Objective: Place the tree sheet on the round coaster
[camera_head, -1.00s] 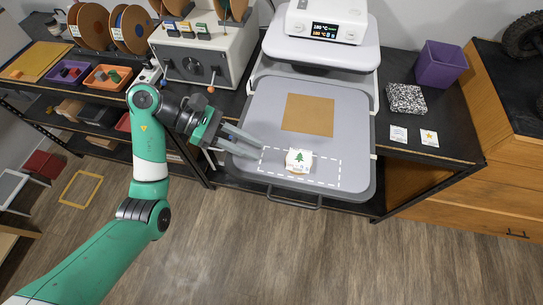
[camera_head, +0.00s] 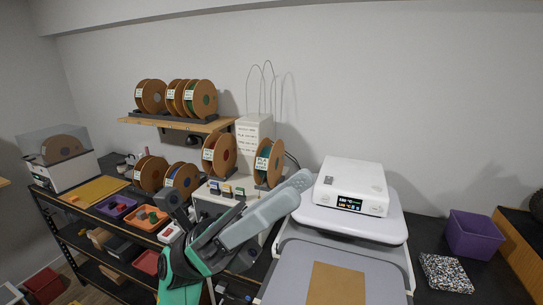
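My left gripper (camera_head: 290,192) is raised in front of the shelf unit, left of the heat press. Its two grey fingers point up and to the right and overlap in this view, so I cannot tell whether they are apart. No sheet shows between them. The tree sheet and the round coaster are not in view now. The tree sheet lay on the front part of the press plate in the earlier view. My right gripper is not in view.
The heat press has a white control box (camera_head: 351,185) and a grey plate (camera_head: 289,273) bearing a brown square (camera_head: 336,284). To the right are a purple bin (camera_head: 474,235) and a speckled block (camera_head: 446,273). Filament spools (camera_head: 219,154) and small trays (camera_head: 115,206) stand to the left.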

